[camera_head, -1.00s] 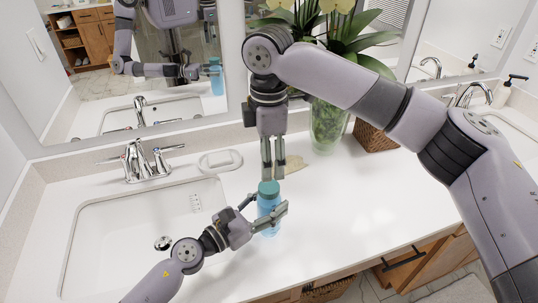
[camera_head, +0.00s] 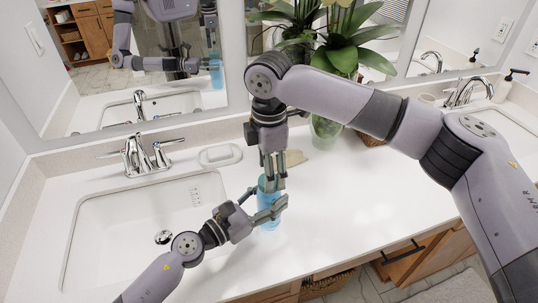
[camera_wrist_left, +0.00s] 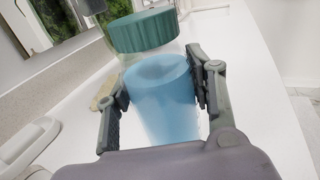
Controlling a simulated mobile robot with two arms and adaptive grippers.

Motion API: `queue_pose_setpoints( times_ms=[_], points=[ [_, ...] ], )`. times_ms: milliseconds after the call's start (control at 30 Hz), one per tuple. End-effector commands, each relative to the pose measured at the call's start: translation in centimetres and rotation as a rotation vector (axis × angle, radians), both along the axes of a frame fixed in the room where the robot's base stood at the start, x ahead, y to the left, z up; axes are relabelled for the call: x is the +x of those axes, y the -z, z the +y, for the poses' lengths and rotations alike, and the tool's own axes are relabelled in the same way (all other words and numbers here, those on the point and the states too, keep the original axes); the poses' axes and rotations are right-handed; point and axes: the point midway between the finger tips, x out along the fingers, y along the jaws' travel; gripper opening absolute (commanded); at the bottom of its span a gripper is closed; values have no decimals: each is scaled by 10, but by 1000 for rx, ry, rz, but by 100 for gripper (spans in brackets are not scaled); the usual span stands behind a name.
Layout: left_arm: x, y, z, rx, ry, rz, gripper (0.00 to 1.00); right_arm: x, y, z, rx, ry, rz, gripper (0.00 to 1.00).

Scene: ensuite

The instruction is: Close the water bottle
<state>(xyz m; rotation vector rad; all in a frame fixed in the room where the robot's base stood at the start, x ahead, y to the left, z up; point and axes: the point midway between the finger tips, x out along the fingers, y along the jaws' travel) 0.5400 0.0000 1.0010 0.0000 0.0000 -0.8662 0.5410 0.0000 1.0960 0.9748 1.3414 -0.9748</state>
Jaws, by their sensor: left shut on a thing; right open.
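The water bottle (camera_head: 270,226) stands upright on the white counter to the right of the left sink. My left gripper (camera_head: 264,203) is shut around its body from the side. In the left wrist view, the bottle (camera_wrist_left: 162,100) has blue water below a clear upper part. The teal cap (camera_wrist_left: 142,30) is at its top; I cannot tell whether it is tightened. My right gripper (camera_head: 272,187) points down, open, with its fingers at the bottle's top.
The left sink (camera_head: 140,232) and its faucet (camera_head: 140,157) lie to the left. A white soap dish (camera_head: 220,155) and a beige item (camera_head: 293,158) lie behind the bottle. A glass vase with a plant (camera_head: 325,130) stands behind on the right.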

Motion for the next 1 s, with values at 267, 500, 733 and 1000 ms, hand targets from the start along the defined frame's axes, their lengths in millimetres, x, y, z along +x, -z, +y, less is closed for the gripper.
queue_pose_setpoints(
  times_ms=[267,500,733,1000],
  points=[
    [-1,1,0,0,1,3,0,0,23,0,1,1,0,57],
    [-1,1,0,0,1,3,0,0,24,0,1,1,0,57],
    [-1,1,0,0,1,3,0,0,24,0,0,1,0,44],
    [-1,1,0,0,1,3,0,0,24,0,0,1,0,26]
  ],
)
